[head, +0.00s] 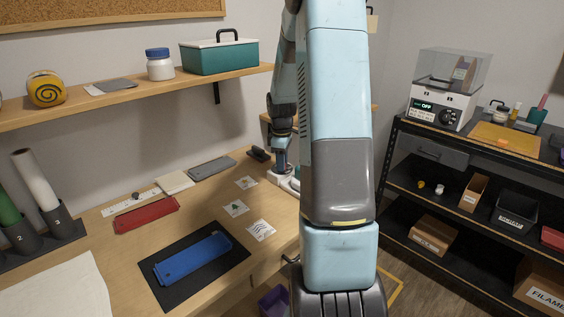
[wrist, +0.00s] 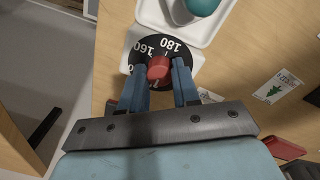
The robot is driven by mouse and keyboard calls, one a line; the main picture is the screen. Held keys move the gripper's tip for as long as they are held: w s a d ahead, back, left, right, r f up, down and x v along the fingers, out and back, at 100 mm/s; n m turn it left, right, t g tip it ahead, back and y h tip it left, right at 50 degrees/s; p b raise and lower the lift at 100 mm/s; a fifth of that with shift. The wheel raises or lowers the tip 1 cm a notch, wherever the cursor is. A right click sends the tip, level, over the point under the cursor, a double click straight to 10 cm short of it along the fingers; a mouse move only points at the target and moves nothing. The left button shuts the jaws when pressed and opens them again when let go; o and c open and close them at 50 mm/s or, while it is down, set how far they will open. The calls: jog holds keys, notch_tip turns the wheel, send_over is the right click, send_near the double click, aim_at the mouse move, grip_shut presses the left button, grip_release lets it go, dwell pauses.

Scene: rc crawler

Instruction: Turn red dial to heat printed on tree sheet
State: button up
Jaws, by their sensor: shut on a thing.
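The red dial (wrist: 159,68) sits on a black disc (wrist: 176,48) marked 160 and 180, in the upper middle of the wrist view. My gripper (wrist: 159,76) has its two blue fingers on either side of the dial, shut on it. The dial's exact setting is hard to read. The tree sheet (wrist: 277,87), white with a green tree, lies right of the dial; its printed number is too small to read. The same sheet (head: 235,208) lies mid-table in the head view. There my arm hides the dial and most of its white device (head: 289,183).
Two more printed sheets (head: 246,183) (head: 261,230) lie around the tree sheet. A blue tray (head: 192,258) on a black mat and a red tray (head: 146,215) lie to the left. A black shelf with an appliance (head: 442,104) reading OFF stands at right.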

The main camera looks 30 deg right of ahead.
grip_shut()
grip_release()
jog(key=m, duration=0.6)
jog(key=shift+w, duration=0.1)
jog(key=m, duration=0.5)
jog(key=shift+a, duration=0.1)
jog(key=m, duration=0.6)
jog(key=shift+m, duration=0.4)
jog(key=m, duration=0.5)
jog(key=shift+w+g, duration=0.1)
jog(key=shift+g, duration=0.2)
jog(key=shift+m, duration=0.4)
jog(key=o, duration=1)
jog(key=shift+o, duration=0.2)
